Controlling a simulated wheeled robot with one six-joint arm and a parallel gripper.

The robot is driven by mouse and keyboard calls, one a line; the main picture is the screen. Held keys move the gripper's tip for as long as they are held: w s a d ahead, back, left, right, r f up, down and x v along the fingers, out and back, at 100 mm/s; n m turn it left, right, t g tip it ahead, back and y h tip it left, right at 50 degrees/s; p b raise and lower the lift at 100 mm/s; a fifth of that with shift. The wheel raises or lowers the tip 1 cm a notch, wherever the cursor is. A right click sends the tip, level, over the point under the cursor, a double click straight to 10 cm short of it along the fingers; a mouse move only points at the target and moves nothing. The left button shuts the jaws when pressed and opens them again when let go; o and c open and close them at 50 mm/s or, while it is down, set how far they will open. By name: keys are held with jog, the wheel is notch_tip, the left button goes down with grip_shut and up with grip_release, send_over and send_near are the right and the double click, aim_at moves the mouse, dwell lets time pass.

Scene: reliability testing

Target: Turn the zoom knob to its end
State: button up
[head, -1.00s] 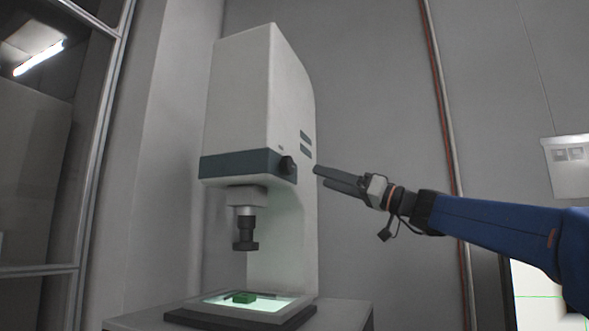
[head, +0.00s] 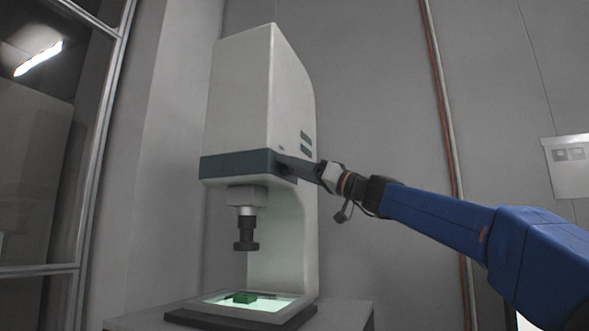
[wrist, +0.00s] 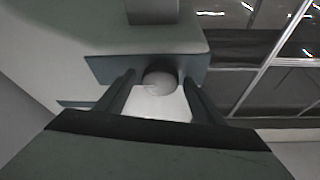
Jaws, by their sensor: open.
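The zoom knob (wrist: 160,80) is a dark round knob on the side of the dark band (head: 238,164) of the white measuring microscope (head: 240,95). In the wrist view it lies between the two fingers of my gripper (wrist: 160,92), with a gap visible on each side. My gripper (head: 285,166) is open at the band's right end in the head view, where it hides the knob. The lens (head: 246,235) points down over a lit stage (head: 215,299) with a green block (head: 245,297) on it.
The microscope stands on a grey table (head: 345,312). A glazed metal frame (head: 100,150) is at the left. A red and pale pipe (head: 445,120) and a white wall box (head: 569,165) are on the right. The air right of the microscope is free apart from my arm.

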jog(key=c, duration=1.1)
jog(key=shift+o, duration=0.2)
jog(key=shift+m, duration=0.4)
jog(key=m+h, duration=0.2)
jog(key=m, duration=0.6)
jog(key=m+h, duration=0.3)
jog(key=m, duration=0.5)
jog(key=r+m+h, duration=0.1)
jog(key=m+h, duration=0.2)
jog(key=m, duration=0.5)
jog(key=shift+s+m, duration=0.15)
jog(key=shift+m, duration=0.25)
